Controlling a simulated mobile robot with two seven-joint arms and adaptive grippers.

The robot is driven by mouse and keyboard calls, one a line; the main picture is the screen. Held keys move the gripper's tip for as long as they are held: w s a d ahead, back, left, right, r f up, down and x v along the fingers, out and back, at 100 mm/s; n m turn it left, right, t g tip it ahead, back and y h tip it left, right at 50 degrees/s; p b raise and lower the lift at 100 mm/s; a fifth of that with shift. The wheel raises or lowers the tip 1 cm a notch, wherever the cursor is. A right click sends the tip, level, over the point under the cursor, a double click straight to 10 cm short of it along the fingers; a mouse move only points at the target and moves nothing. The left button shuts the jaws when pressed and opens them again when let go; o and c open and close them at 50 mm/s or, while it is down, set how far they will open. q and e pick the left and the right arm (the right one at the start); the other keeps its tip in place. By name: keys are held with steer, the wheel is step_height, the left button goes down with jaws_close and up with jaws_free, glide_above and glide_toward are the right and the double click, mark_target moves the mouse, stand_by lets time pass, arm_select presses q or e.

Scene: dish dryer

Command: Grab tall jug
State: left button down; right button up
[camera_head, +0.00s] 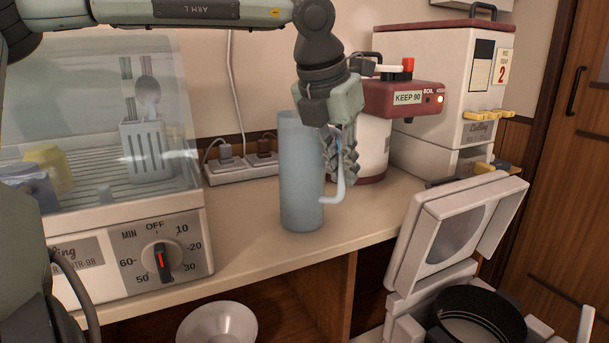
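The tall jug (301,200) is a slim, pale blue, translucent vessel standing upright on the counter. Its curved handle is on its right side, and the lower end of the handle shows below the fingers. My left gripper (345,165) points down at the jug's right side, with its fingers at the handle and covering the handle's upper part. The fingers overlap each other in this view, so I cannot tell whether they are closed on the handle or only beside it. My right gripper is not in view.
A dish dryer (105,270) with a clear cover stands at left. Behind the jug is a power strip (240,170); a red-topped boiler (373,150) is close behind the gripper. A rice cooker (440,240) with its lid up is at lower right. A white bowl (217,325) sits below the counter.

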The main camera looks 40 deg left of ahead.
arm_select(q)
steer(key=shift+r, duration=0.1)
stand_by(0.4)
steer(key=shift+r, duration=0.2)
